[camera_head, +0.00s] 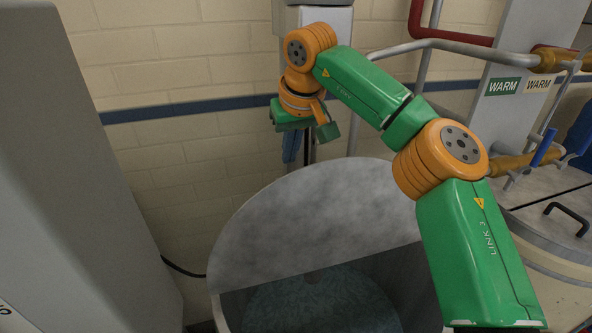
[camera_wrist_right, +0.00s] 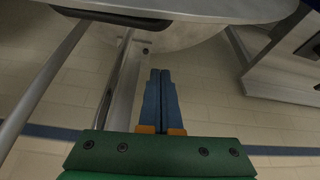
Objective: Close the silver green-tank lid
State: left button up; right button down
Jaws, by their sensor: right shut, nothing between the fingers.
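The silver lid (camera_head: 310,215) stands raised on the grey tank, its half-round edge up, in the middle of the head view. Below it the tank (camera_head: 405,280) is open and shows blue-green contents (camera_head: 320,302). My right gripper (camera_head: 290,150) is behind the lid's upper edge, its blue fingers pointing down. In the right wrist view its fingers (camera_wrist_right: 160,95) lie side by side, shut and empty. A grey rounded metal surface with a dark bar (camera_wrist_right: 125,15) shows just beyond them there; I cannot tell whether they touch it. My left gripper is out of view.
A large grey cabinet (camera_head: 80,190) stands at the left. A second tank with a closed lid and black handle (camera_head: 567,215) is at the right, beside pipes and blue-handled valves (camera_head: 543,148). The brick wall (camera_head: 160,65) is behind. My right arm reaches over the open tank.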

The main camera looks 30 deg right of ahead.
jog(key=shift+s+a+f+b, duration=0.1)
jog(key=shift+s+f+b, duration=0.35)
jog(key=shift+s, duration=0.3)
jog(key=shift+s+a+f+b, duration=0.1)
jog(key=shift+s+f+b, duration=0.15)
jog(key=shift+s+f, duration=0.35)
